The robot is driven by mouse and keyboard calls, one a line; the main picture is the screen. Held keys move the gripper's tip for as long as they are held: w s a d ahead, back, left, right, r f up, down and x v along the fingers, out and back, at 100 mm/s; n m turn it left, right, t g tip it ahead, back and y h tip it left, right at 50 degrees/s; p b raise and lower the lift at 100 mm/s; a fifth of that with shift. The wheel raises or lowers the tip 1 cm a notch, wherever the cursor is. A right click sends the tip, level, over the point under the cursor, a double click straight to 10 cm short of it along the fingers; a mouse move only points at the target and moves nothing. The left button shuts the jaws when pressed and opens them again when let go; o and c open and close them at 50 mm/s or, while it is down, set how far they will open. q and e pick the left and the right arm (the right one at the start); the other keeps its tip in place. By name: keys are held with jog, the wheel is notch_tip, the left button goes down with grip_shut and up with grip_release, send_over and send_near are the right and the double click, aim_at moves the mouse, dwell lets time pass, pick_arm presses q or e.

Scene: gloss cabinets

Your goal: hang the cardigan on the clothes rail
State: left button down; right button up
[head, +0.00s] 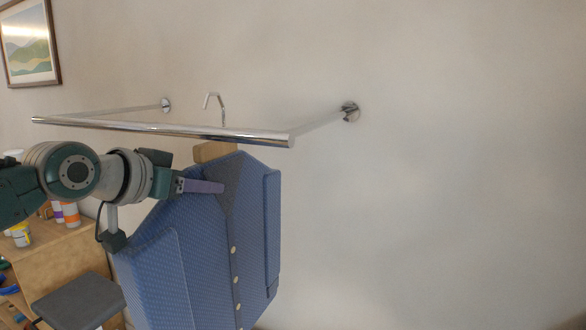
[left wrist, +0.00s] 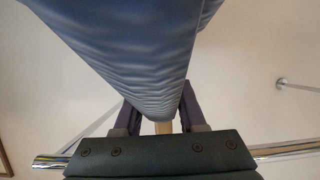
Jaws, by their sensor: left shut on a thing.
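The blue cardigan (head: 205,250) has pale buttons and hangs on a wooden hanger (head: 215,151) below the clothes rail (head: 180,131). The hanger's metal hook (head: 215,99) shows above the rail's front bar, its stem passing behind the bar. The hook's tip is above the bar; I cannot tell whether it touches it. My left gripper (head: 215,187) is shut at the upper part of the cardigan. In the left wrist view the cardigan (left wrist: 140,50) fills the middle, and a bit of the hanger (left wrist: 163,127) shows between the fingers (left wrist: 160,112). My right gripper is out of view.
The rail's two side bars run back to wall mounts (head: 350,111). At the lower left are a wooden shelf unit (head: 60,255), several small containers (head: 70,213) and a dark grey seat (head: 80,301). A framed picture (head: 28,42) hangs at upper left. The wall at right is bare.

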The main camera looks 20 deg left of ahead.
aim_at(176, 219)
pick_arm(q)
jog(key=shift+s+a+f+p, duration=0.15)
jog(key=shift+s+f, duration=0.4)
jog(key=shift+s, duration=0.4)
jog(key=shift+s+f+p, duration=0.1)
jog(key=shift+s+f, duration=0.45)
jog(key=shift+s, duration=0.4)
jog(key=shift+s+a+f+p, duration=0.15)
jog(key=shift+s+f, duration=0.4)
jog(key=shift+s, duration=0.4)
jog(key=c, duration=0.7)
grip_release()
jog(key=shift+c, duration=0.2)
jog(key=o, duration=0.3)
jog(key=shift+o, duration=0.2)
jog(key=shift+f, duration=0.15)
